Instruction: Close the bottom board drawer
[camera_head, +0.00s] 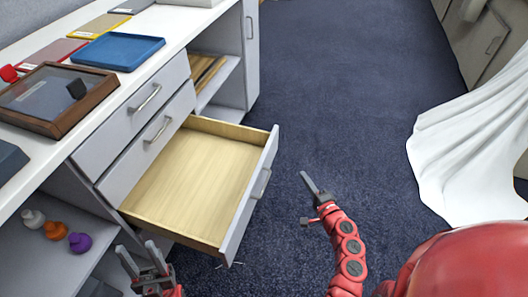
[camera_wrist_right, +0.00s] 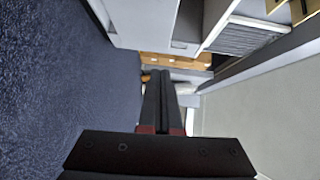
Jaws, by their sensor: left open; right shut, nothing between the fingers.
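The bottom drawer (camera_head: 193,178) is pulled far out of the grey cabinet. It has a pale wooden floor and looks empty. Its front panel (camera_head: 246,205) faces right and carries a metal handle (camera_head: 261,183). My left gripper (camera_head: 142,258) is open and empty, below the drawer's near corner and left of the front panel. My right gripper (camera_head: 309,183) is shut and empty, to the right of the drawer front and apart from it. In the right wrist view its shut fingers (camera_wrist_right: 158,95) point toward furniture whose parts I cannot match with certainty.
Two closed drawer fronts (camera_head: 137,98) sit above the open drawer. A blue tray (camera_head: 118,51) and a brown framed box (camera_head: 45,115) lie on the white top. Small coloured knobs sit on a lower shelf (camera_head: 40,262). White cloth (camera_head: 470,150) hangs at right.

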